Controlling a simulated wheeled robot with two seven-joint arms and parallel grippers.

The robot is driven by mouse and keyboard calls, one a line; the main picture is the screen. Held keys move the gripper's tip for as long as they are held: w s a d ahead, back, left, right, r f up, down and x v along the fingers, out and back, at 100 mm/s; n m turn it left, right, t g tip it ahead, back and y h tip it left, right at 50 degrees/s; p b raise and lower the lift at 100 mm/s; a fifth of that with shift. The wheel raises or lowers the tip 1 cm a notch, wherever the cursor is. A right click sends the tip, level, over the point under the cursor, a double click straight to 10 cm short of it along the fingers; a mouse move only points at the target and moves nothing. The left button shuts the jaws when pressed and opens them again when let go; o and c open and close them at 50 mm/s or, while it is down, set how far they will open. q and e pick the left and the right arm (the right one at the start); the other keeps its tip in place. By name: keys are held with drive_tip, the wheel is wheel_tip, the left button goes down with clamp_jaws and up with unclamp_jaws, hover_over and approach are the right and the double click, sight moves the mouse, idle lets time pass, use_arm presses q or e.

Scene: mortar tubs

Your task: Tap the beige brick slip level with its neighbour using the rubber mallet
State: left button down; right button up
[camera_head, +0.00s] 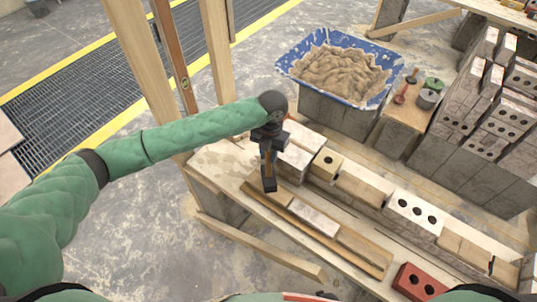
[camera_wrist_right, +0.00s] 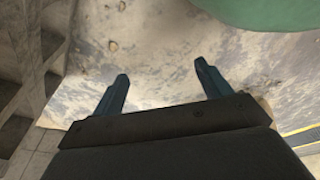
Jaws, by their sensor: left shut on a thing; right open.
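My left gripper (camera_head: 268,140) points down over the near bench (camera_head: 213,160) in the head view. It is shut on the rubber mallet, whose brown handle (camera_head: 264,158) and dark head (camera_head: 269,183) show below the fingers. The head is at the far left end of a row of thin pieces on a wooden board (camera_head: 375,268). A pale beige brick slip (camera_head: 313,217) lies in this row, beside a tan piece (camera_head: 361,246). I cannot tell whether the mallet touches anything or whether the slip is level. My right gripper (camera_wrist_right: 160,88) is open and empty in the right wrist view.
A row of blocks, including a white one with three holes (camera_head: 415,213), runs behind the board. A red brick (camera_head: 418,283) is at front right. A blue mortar tub (camera_head: 286,68) stands behind, with stacked bricks (camera_head: 483,100) at right. Wooden posts (camera_head: 137,45) rise at left.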

use_arm(q)
drive_tip(key=shift+f, duration=0.15)
use_arm(e)
drive_tip(key=shift+f, duration=0.1)
use_arm(q)
drive_tip(key=shift+f+b, duration=0.2)
drive_tip(key=shift+b, duration=0.3)
drive_tip(key=shift+f+b, duration=0.15)
drive_tip(key=shift+b, duration=0.3)
drive_tip(key=shift+f+b, duration=0.1)
drive_tip(key=shift+b, duration=0.6)
use_arm(e)
drive_tip(key=shift+w+a+r, duration=0.35)
drive_tip(key=shift+w+a, duration=0.25)
drive_tip(key=shift+w, duration=0.15)
